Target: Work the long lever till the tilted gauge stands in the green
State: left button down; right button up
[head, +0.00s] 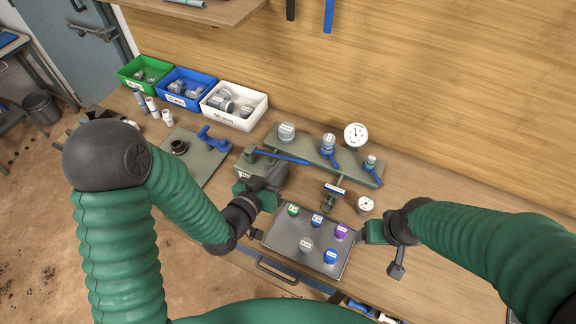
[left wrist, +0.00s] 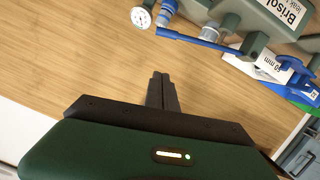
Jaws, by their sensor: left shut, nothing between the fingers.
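The grey-green manifold (head: 325,162) stands on the bench against the wall. A long blue lever (head: 283,157) lies along its left half; a long blue lever also shows in the left wrist view (left wrist: 196,41). A round white gauge (head: 356,135) stands at the back of the manifold and a smaller one (head: 366,204) sits lower at the front. I cannot read their needles or green bands. My left gripper (head: 278,174) is shut and empty, just in front of the lever; in the left wrist view its fingers (left wrist: 161,90) are apart from it. My right gripper (head: 370,232) is beside the tray, its jaws unclear.
A grey tray (head: 278,240) with several coloured caps lies in front of the manifold. Green (head: 126,77), blue (head: 163,92) and white (head: 260,115) bins with fittings stand at the back left. A plate (head: 196,148) with a blue-handled fitting lies left of the manifold.

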pick_arm(q)
jog(key=w+d+f+b, duration=0.4)
jog(key=w+f, duration=0.2)
jog(key=w, duration=0.1)
jog(key=shift+w+d, duration=0.2)
jog(key=shift+d, duration=0.15)
pick_arm(e)
jog(key=x, duration=0.2)
jog(key=s+x, duration=0.1)
jog(key=x, duration=0.2)
jog(key=shift+f, duration=0.1)
pick_arm(q)
jog(key=shift+f, duration=0.15)
